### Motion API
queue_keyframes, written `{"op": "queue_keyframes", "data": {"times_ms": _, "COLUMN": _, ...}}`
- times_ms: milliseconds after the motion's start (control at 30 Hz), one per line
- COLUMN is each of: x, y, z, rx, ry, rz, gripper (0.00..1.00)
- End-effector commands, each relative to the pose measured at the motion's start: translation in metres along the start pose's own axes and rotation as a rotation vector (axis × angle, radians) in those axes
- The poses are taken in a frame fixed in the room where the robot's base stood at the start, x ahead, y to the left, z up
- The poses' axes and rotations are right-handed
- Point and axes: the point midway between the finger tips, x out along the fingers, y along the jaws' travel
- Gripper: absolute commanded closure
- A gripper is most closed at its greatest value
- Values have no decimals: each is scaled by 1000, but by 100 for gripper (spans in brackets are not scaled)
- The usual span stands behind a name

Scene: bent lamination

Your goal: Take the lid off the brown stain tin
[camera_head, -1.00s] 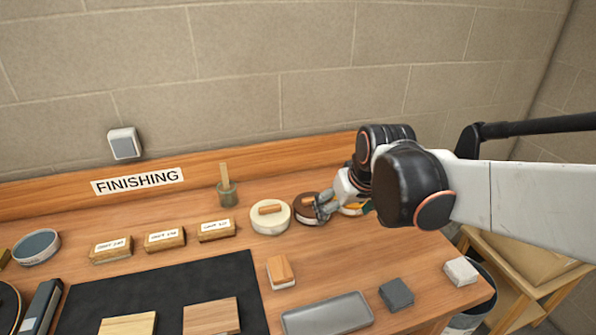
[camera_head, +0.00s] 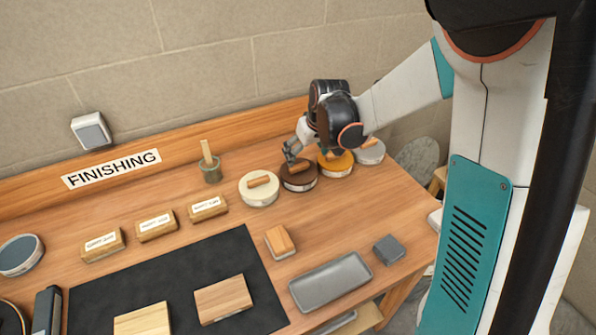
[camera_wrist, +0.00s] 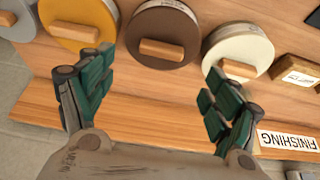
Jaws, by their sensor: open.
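The brown stain tin (camera_head: 299,181) stands in the row of round tins at the back of the bench, with its brown lid on and a wooden bar handle (camera_head: 300,167) across the top. In the wrist view the brown lid (camera_wrist: 178,22) and its handle (camera_wrist: 162,50) lie beyond the open fingers, between and ahead of them. My gripper (camera_wrist: 158,95) is open and empty. In the head view my gripper (camera_head: 291,152) is just behind and above the brown tin, apart from its handle as far as I can tell.
A cream-lidded tin (camera_head: 258,190) stands close on the left of the brown one. An orange-yellow tin (camera_head: 335,164) and a grey tin (camera_head: 369,152) stand on its right. A brush pot (camera_head: 211,170) and wooden blocks (camera_head: 156,226) are further left. The backboard (camera_head: 240,131) runs behind.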

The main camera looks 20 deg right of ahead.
Motion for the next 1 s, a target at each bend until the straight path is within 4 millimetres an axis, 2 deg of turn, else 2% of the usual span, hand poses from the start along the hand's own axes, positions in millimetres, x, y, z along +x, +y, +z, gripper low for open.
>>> {"op": "queue_keyframes", "data": {"times_ms": 33, "x": 11, "y": 0, "z": 0, "rx": 0, "ry": 0, "rz": 0, "gripper": 18}}
{"op": "queue_keyframes", "data": {"times_ms": 100, "x": 20, "y": 0, "z": 0, "rx": 0, "ry": 0, "rz": 0, "gripper": 18}}
{"op": "queue_keyframes", "data": {"times_ms": 433, "x": 40, "y": -1, "z": -1, "rx": 1, "ry": 0, "rz": 0, "gripper": 18}}
{"op": "queue_keyframes", "data": {"times_ms": 700, "x": 77, "y": -3, "z": -5, "rx": 1, "ry": 0, "rz": 0, "gripper": 18}}
{"op": "queue_keyframes", "data": {"times_ms": 1000, "x": 82, "y": -3, "z": -5, "rx": 1, "ry": 0, "rz": 0, "gripper": 21}}
